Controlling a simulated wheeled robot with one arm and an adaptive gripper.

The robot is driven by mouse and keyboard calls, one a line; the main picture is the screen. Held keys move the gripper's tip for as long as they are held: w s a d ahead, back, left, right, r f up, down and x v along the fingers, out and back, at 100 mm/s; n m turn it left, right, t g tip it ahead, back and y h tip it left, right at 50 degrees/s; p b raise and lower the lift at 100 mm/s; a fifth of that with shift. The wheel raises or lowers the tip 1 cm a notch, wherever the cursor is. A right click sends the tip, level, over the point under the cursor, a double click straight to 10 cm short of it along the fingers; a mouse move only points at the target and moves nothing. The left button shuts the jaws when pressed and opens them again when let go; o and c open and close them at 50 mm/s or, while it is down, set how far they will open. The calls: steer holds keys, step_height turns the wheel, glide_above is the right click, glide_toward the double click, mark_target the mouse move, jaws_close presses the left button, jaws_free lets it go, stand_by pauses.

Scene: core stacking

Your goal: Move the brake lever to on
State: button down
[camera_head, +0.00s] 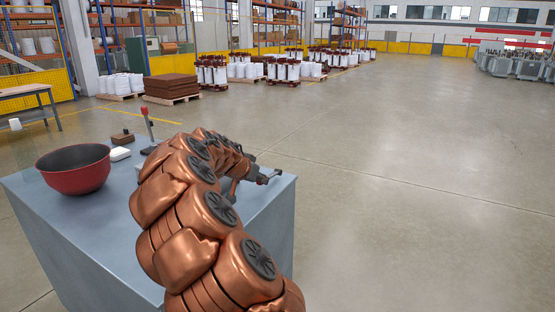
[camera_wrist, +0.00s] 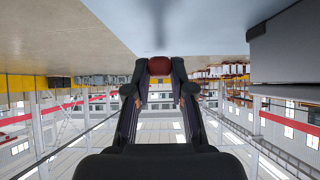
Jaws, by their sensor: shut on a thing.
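A thin upright lever with a red knob (camera_head: 144,111) stands at the back of the blue-grey table (camera_head: 262,222), left of my arm. Its base is partly hidden behind my arm. My gripper (camera_head: 270,178) is near the table's right edge, apart from that lever in the picture. In the wrist view my gripper (camera_wrist: 160,72) has its two fingertips on either side of a dark red rounded piece (camera_wrist: 159,65) and is shut on it. A small reddish spot also shows at the fingertips in the head view. I cannot tell whether this piece belongs to a second lever.
A red bowl (camera_head: 73,170) stands at the table's left, with a small white item (camera_head: 120,154) and a brown block (camera_head: 122,138) behind it. A grey box-like body (camera_wrist: 292,45) fills the wrist view's upper right. Open floor lies right of the table.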

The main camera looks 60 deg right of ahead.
steer(key=shift+f, duration=0.1)
steer(key=shift+a+f+b, duration=0.15)
steer(key=shift+f+b, duration=0.3)
steer(key=shift+b, duration=0.05)
steer(key=c, duration=0.9)
jaws_free()
steer(key=shift+r, duration=0.15)
steer(key=shift+r, duration=0.1)
steer(key=v, duration=1.2)
